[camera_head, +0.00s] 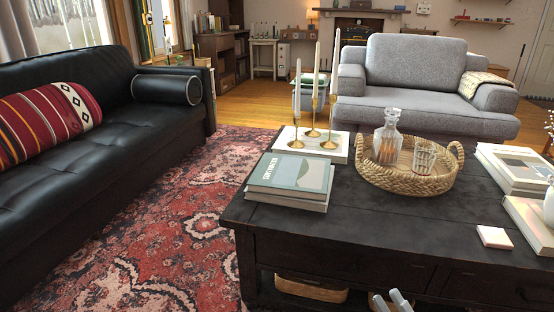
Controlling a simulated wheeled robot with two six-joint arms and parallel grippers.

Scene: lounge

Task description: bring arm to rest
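My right gripper (391,300) shows only as two pale grey fingertips at the bottom edge, in front of the dark coffee table (270,218). The fingertips stand a little apart with nothing seen between them, so it looks open and empty. The rest of my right arm is out of the picture. My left gripper and arm are not in view.
The table carries books (290,178), brass candlesticks (329,142), a woven tray (408,185) with a decanter (388,140) and a glass (424,158), and a small pale block (494,237). A black sofa (100,150) stands left; patterned rug (180,230) lies between.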

